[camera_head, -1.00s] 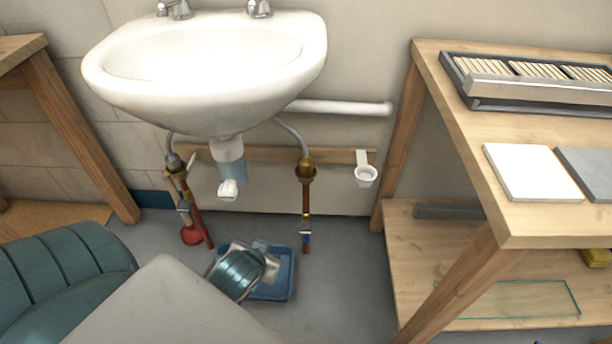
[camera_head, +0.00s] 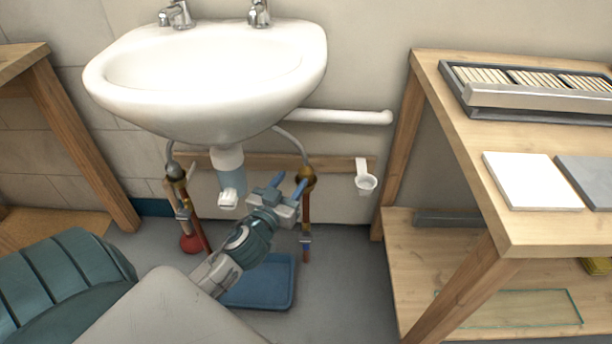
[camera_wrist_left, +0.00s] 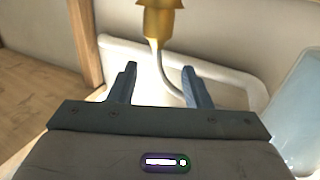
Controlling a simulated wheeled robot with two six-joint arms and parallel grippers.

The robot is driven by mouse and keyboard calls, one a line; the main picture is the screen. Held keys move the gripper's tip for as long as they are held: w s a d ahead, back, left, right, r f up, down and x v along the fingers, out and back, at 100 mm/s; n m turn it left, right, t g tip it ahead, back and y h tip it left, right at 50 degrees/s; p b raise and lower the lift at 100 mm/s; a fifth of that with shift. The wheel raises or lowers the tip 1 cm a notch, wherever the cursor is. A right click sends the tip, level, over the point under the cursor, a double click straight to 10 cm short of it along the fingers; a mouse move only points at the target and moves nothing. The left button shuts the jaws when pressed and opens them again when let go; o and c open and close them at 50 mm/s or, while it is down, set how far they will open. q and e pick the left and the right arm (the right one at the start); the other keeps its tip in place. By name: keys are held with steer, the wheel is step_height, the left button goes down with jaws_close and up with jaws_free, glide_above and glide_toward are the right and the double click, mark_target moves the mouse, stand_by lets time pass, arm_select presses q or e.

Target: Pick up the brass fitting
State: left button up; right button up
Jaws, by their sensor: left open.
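A brass fitting (camera_head: 307,180) sits on the right copper supply pipe under the sink, where a grey hose (camera_head: 291,134) joins it. In the left wrist view the brass fitting (camera_wrist_left: 160,20) is at the top centre, just beyond the fingertips, with the hose curving past the gap. My left gripper (camera_head: 288,184) is open with nothing between its blue fingers. Its tips are beside the fitting in the head view; I cannot tell if they touch. The open jaws also show in the left wrist view (camera_wrist_left: 159,68). A second brass fitting (camera_head: 176,172) is on the left pipe. My right gripper is not in view.
The white sink (camera_head: 205,75) overhangs the pipes. A translucent blue trap (camera_head: 230,180) hangs left of the gripper. A blue tray (camera_head: 262,291) lies on the floor below. A white holder (camera_head: 365,180) and a wooden bench (camera_head: 470,190) stand to the right.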

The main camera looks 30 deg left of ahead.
mark_target(305, 167)
arm_select(q)
steer(key=w, duration=0.3)
steer(key=w+b, duration=0.1)
steer(key=w, duration=0.5)
steer(key=shift+a+f, duration=0.35)
steer(key=shift+a, duration=0.05)
steer(key=shift+w+a, duration=0.15)
steer(key=shift+w, duration=0.45)
steer(key=shift+c, duration=0.2)
steer(key=shift+r, duration=0.1)
jaws_close()
